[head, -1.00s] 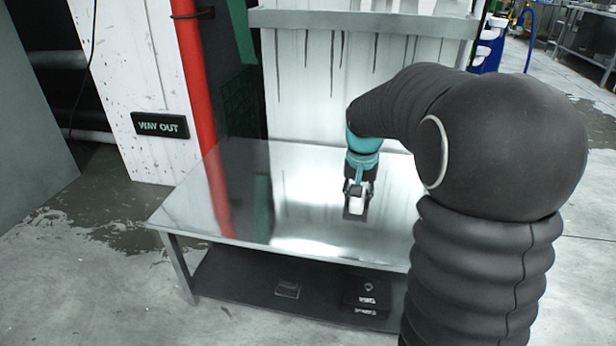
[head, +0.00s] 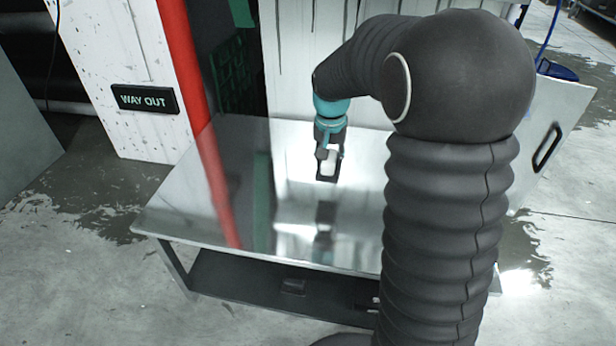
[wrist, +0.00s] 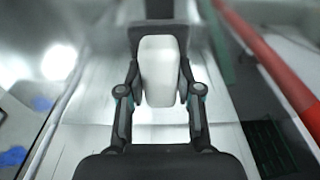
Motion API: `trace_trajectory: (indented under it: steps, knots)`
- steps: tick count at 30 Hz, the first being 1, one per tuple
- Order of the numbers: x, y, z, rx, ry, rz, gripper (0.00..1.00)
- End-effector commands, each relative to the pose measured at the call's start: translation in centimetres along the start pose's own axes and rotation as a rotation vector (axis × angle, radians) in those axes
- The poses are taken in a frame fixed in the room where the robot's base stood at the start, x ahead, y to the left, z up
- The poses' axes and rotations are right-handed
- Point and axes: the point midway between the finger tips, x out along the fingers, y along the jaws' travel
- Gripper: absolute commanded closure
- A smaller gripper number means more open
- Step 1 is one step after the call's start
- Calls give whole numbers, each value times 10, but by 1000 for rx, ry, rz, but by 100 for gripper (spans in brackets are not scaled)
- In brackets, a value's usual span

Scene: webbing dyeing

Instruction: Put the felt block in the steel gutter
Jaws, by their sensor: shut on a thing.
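The felt block (head: 328,162) is a small white, rounded block held in my gripper (head: 329,155) above the steel table (head: 180,205). In the wrist view the white block (wrist: 160,72) sits upright between the two dark fingers, and my gripper (wrist: 160,85) is shut on it. A reflection of the gripper shows below it in the shiny tabletop, apart from it. The steel gutter is not clearly seen in either current view.
A red pipe (head: 195,90) stands at the table's left, beside a white post with a WAY OUT sign (head: 145,98). A streaked white panel (head: 295,60) stands behind the table. Dark items sit on the lower shelf (head: 250,288). The visible tabletop is clear.

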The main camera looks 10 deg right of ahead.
Motion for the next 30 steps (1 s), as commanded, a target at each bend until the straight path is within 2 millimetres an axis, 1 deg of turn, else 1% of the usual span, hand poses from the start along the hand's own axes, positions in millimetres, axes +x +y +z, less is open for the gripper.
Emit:
trace_trajectory:
  steps: [1, 3, 6, 9, 14, 16, 21, 24, 30]
  knots:
    - [7, -12, 2, -4, -2, 0, 100]
    - [15, -25, 3, -4, -1, 0, 100]
    - [24, -41, 5, -3, 0, 0, 100]
    - [30, -52, 6, -1, 0, 0, 100]
    - [35, -57, 7, 1, 0, 0, 100]
    - [40, -57, 8, 1, -1, 0, 100]
    - [63, -57, 11, 1, -2, 1, 100]
    - [73, -57, 12, 1, 0, 0, 100]
    - [73, -57, 11, 1, 1, -1, 100]
